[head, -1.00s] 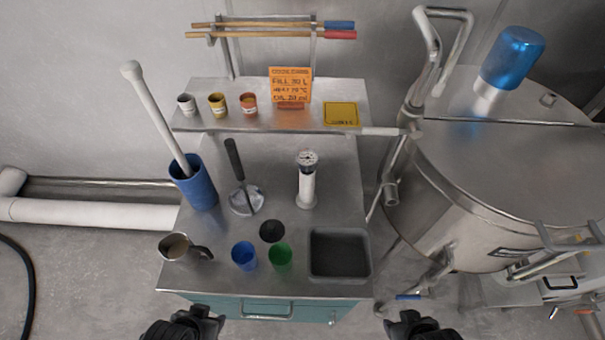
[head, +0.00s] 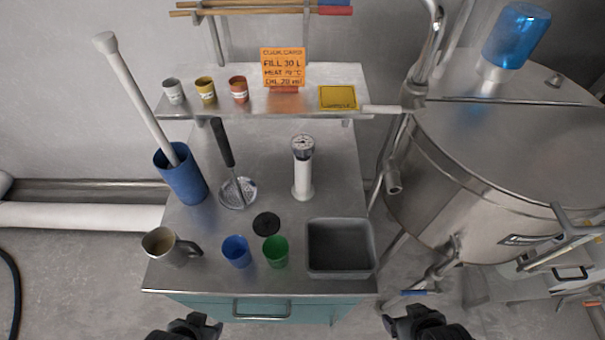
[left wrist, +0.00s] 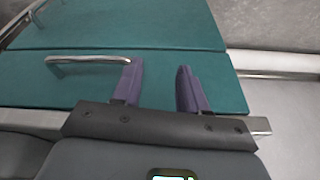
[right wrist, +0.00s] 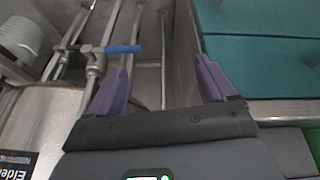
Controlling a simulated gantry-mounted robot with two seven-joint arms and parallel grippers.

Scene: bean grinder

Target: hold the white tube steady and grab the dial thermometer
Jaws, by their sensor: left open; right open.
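The white tube (head: 302,178) stands upright on a round base on the steel cart top, right of centre. The dial thermometer (head: 302,146) sits in its top, with the round dial face showing; its stem is hidden inside the tube. My left gripper (head: 207,325) is at the bottom of the head view, below the cart's front edge; its open, empty fingers face the teal drawers in the left wrist view (left wrist: 160,88). My right gripper (head: 408,318) is at the lower right of the head view, right of the cart; it is open and empty in the right wrist view (right wrist: 160,88).
A grey tray (head: 340,271), green cup (head: 276,251), blue cup (head: 237,251), black disc (head: 266,223) and metal jug (head: 168,247) stand near the front. A skimmer (head: 238,193) and blue holder (head: 181,176) are left of the tube. A raised shelf (head: 300,103) crosses behind. A large kettle (head: 460,180) stands right.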

